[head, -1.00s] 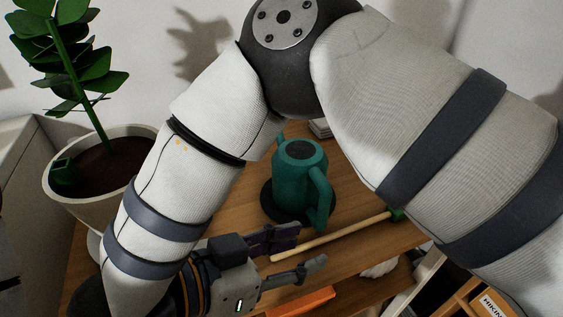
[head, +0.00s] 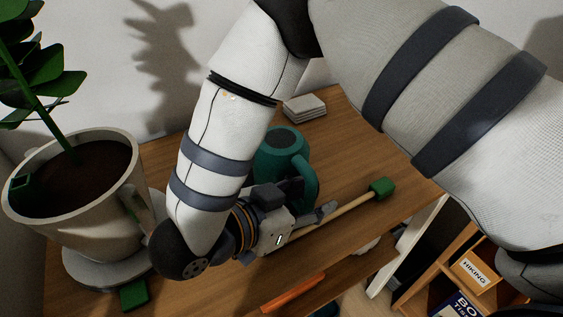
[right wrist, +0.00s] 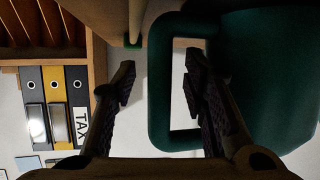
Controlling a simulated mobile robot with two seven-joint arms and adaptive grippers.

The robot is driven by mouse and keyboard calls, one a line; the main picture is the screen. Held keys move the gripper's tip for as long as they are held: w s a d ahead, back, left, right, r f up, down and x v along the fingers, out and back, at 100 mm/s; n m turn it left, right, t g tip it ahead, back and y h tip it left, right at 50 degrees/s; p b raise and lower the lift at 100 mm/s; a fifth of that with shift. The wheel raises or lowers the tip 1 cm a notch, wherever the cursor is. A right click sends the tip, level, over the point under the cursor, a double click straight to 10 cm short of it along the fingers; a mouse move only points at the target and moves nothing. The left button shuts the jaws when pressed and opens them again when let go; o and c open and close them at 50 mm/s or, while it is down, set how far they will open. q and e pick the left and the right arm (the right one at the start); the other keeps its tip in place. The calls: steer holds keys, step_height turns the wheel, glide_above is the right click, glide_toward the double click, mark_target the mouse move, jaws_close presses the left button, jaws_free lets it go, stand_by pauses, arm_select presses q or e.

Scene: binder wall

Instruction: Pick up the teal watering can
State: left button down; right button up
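The teal watering can (head: 284,145) stands upright on the wooden tabletop (head: 345,150), its handle on the right side toward me. My right gripper (head: 312,198) is low at the near side of the can, by the handle, partly in front of the can's lower body. In the right wrist view the gripper (right wrist: 162,78) is open. The can's handle (right wrist: 160,95) appears between the two fingers, with the right finger across the handle's opening. The can's body (right wrist: 265,70) fills the right side. I cannot tell whether a finger touches it. My left gripper is not in view.
A potted plant (head: 30,205) stands at the left. A wooden stick with a green end (head: 381,187) lies just right of the gripper. A white stack (head: 304,107) lies behind the can. An orange object (head: 293,292) is near the front edge. Binders (right wrist: 55,95) stand on shelves.

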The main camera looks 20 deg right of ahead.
jaws_close()
steer(key=shift+r, duration=0.1)
